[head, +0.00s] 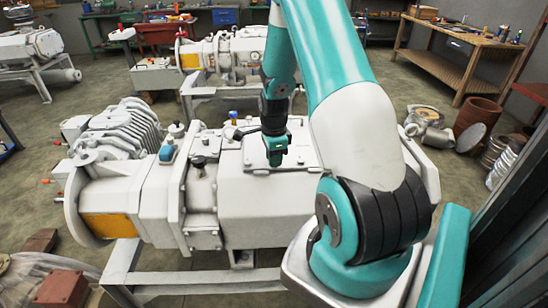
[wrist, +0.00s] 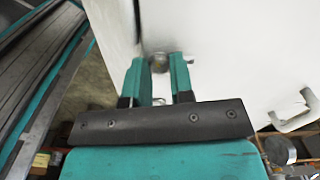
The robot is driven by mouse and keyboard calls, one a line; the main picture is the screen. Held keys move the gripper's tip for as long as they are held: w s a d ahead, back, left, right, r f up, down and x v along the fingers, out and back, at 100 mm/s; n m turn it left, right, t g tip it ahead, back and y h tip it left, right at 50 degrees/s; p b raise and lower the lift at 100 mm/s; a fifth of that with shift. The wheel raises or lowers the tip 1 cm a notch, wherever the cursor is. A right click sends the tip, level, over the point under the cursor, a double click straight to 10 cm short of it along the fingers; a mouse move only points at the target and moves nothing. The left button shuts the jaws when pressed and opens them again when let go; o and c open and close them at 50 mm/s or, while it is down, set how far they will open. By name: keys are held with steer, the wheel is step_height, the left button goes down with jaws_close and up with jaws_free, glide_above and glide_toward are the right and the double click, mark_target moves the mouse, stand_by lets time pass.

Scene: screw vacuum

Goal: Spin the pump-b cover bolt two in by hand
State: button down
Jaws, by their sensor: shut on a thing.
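The large white pump (head: 250,206) fills the middle of the head view. My gripper (head: 275,161) points down at the pump's flat top cover (head: 260,180). In the wrist view my gripper (wrist: 157,68) has its two teal fingers on either side of a small round grey bolt head (wrist: 159,61), and it is shut on it. The bolt is close against the white surface of the pump; how deep it sits cannot be told. In the head view the bolt is hidden by the gripper.
A white bent handle (wrist: 296,112) stands on the white surface at right in the wrist view. A dark knob (head: 198,163) and a blue-capped fitting (head: 167,153) rise from the pump left of my gripper. A wooden workbench (head: 468,43) stands at the back right.

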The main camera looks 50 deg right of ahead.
steer(key=m, duration=0.5)
steer(key=shift+w+r, duration=0.1)
steer(key=shift+w, duration=0.05)
steer(key=shift+m, duration=0.3)
steer(key=shift+d, duration=0.1)
steer(key=c, duration=1)
jaws_free()
step_height(320, 180, up, 17)
steer(key=shift+r+b, duration=0.2)
steer(key=shift+b, duration=0.5)
